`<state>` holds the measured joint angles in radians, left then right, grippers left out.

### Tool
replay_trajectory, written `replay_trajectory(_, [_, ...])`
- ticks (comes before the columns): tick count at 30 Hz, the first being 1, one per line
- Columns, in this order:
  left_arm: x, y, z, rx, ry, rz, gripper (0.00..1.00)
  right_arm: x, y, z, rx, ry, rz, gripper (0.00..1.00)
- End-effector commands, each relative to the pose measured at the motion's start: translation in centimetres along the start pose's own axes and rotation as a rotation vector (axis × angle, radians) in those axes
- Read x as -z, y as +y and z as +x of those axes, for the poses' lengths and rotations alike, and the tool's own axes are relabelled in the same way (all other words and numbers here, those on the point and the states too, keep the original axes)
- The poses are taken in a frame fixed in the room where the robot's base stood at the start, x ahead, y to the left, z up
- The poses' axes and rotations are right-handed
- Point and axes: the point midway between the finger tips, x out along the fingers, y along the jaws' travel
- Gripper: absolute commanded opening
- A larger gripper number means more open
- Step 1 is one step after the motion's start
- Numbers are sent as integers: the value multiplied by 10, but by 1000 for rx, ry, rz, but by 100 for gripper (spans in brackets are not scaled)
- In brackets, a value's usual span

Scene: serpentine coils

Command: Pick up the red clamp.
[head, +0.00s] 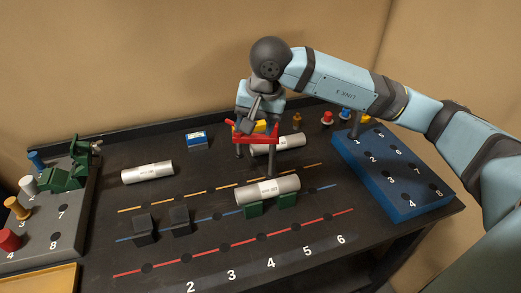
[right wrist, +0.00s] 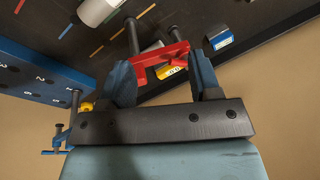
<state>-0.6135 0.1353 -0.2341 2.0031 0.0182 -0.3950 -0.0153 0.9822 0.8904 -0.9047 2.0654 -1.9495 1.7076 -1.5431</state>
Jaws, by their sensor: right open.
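The red clamp (head: 262,137) stands at the back middle of the dark table, with dark posts under its red bar. My right gripper (head: 258,112) is directly above and around it. In the right wrist view the red clamp (right wrist: 160,57) shows between the two blue fingers of my open right gripper (right wrist: 165,70), with a gap visible on at least the left side. I cannot tell whether a finger touches it. My left gripper is not in view.
A silver cylinder (head: 290,143) lies just right of the clamp; another (head: 268,190) rests on green blocks in front. A blue box (head: 196,139) and a third cylinder (head: 147,173) are left. A blue numbered board (head: 408,208) stands right, a grey one (head: 60,222) left.

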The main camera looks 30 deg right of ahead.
Motion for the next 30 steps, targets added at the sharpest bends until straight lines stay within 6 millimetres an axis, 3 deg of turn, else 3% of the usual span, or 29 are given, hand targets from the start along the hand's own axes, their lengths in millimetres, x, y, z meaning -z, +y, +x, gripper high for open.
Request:
replay_trajectory(1, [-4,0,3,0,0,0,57,19,11,-12,-51,91,-25,57])
replay_trajectory(3, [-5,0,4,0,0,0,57,36,22,-25,-113,176,-50,57])
replay_trajectory(8, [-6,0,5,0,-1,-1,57,54,35,-38,-182,260,-69,57])
replay_trajectory(21, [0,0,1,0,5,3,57,74,49,32,-186,260,-69,57])
replay_trajectory(30, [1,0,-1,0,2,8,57,81,56,56,-186,258,-69,57])
